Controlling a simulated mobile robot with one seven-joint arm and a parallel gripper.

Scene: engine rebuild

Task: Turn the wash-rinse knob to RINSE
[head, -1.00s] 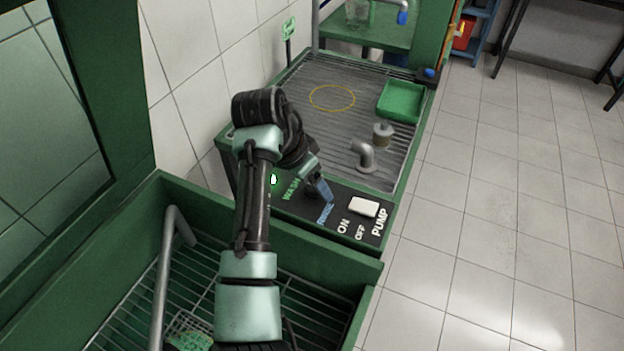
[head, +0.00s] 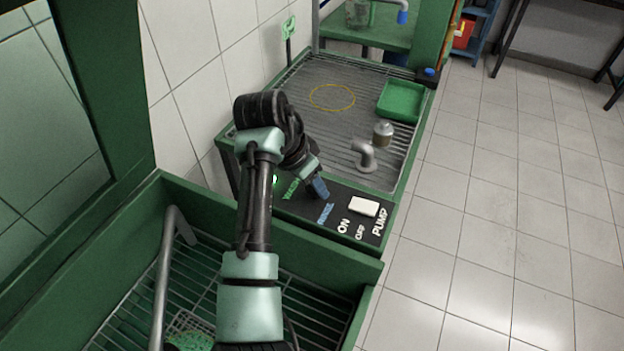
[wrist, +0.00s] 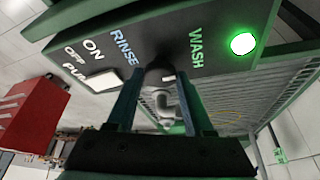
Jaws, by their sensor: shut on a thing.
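The wash-rinse knob (wrist: 156,75) is a dark knob on the black control panel (wrist: 205,62), between the WASH and RINSE labels in the wrist view. A small white mark shows beside it on the side of the green WASH label (wrist: 196,45). The blue-white RINSE label (wrist: 125,47) is on its other side. My gripper (wrist: 157,82) is shut on the knob, one blue finger on each side. In the head view my gripper (head: 318,191) hides the knob. A green lamp (wrist: 243,43) is lit beyond WASH.
A white pump switch (head: 364,206) with ON and OFF labels sits right of the knob. Behind the panel are a bent grey spout (head: 366,157), a metal cylinder (head: 383,133) and a green tray (head: 400,101) on the ribbed worktop. The tiled floor at right is clear.

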